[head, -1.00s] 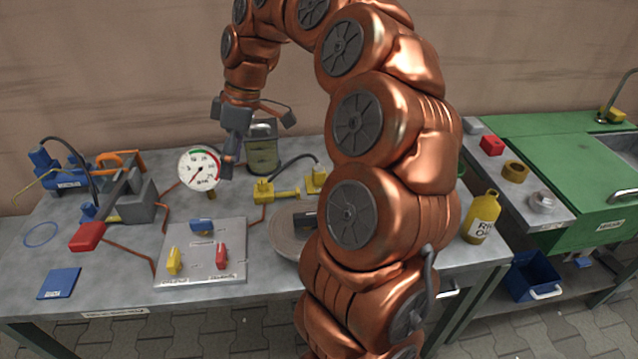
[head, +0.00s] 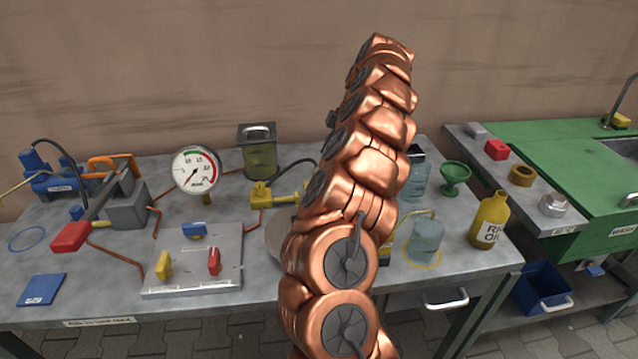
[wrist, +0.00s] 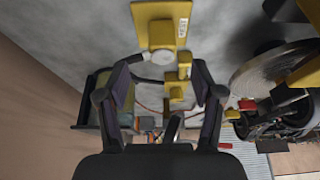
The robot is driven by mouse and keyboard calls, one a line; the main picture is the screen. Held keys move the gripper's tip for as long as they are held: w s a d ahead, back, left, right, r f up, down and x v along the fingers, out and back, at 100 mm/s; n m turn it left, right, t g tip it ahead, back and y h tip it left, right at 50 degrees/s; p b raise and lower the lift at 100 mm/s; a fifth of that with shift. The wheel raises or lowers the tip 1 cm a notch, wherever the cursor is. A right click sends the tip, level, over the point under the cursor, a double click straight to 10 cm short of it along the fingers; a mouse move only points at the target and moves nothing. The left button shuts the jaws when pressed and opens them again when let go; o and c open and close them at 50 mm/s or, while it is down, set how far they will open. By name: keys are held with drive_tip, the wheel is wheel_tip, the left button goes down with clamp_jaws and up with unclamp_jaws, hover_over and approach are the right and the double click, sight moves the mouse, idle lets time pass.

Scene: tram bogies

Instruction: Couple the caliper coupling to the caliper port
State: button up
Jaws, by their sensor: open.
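In the wrist view my gripper (wrist: 160,72) is open, with its two dark fingers apart and nothing held between them. A yellow plate (wrist: 155,12) with a white label lies just beyond the fingertips. A pale round fitting (wrist: 162,58) sits at its near end, with a dark hose beside it. Smaller yellow blocks (wrist: 178,76) show between the fingers. In the head view a yellow body (head: 272,194) with a dark hose (head: 297,166) lies on the bench. The hose's far end and my gripper are hidden behind my arm. I cannot tell which fitting is the caliper coupling or port.
A canister (head: 258,155) stands behind the yellow body. A gauge (head: 197,170), a valve plate (head: 190,285) and a red-handled pump (head: 122,210) are on the left. A green funnel (head: 455,176), a jar (head: 425,240) and a yellow bottle (head: 490,220) stand right.

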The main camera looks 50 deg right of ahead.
drive_tip(key=shift+x, duration=1.3)
drive_tip(key=shift+x, duration=2.6)
drive_tip(key=shift+s+a, duration=0.1)
drive_tip(key=shift+s, duration=0.1)
drive_tip(key=shift+c, duration=0.4)
drive_tip(key=c, duration=1.1)
wheel_tip(320, 180, up, 10)
